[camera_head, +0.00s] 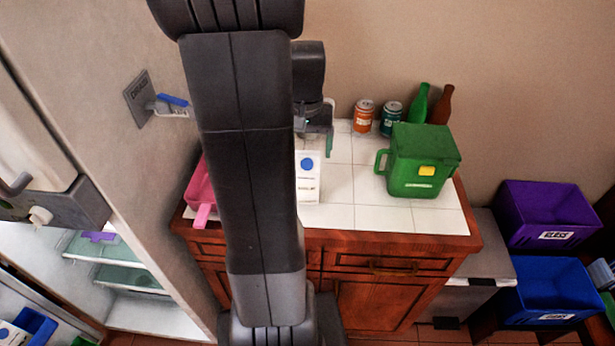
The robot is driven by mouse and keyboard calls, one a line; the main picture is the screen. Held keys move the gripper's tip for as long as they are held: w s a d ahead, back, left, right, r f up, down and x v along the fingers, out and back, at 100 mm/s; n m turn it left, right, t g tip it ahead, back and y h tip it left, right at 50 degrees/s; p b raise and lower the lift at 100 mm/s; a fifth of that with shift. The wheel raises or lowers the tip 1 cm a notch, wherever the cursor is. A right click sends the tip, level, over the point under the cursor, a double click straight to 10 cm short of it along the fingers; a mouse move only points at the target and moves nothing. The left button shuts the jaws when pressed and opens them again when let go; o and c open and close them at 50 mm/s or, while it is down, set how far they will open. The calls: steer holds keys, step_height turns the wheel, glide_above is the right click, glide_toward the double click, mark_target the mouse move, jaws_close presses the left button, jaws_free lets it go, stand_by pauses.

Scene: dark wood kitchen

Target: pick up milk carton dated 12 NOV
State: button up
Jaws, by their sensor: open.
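A white milk carton (309,185) with a blue round mark and small dark print stands upright on the white tiled counter (390,217). The print is too small to read as a date. My arm hides the carton's left part. My gripper (317,138) is open above and just behind the carton's top, pointing down. I cannot tell whether its fingers touch the carton.
A green box-shaped jug (423,165) stands right of the carton. Behind are an orange can (364,116), a teal can (391,118), a green bottle (418,104) and a brown bottle (441,105). A pink container (203,190) is at left. Purple (545,213) and blue (552,290) bins stand right.

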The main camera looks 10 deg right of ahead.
mark_target(308, 155)
steer(key=shift+s+d+f, duration=0.1)
steer(key=shift+d+f, duration=0.05)
steer(key=shift+f, duration=1.45)
jaws_close()
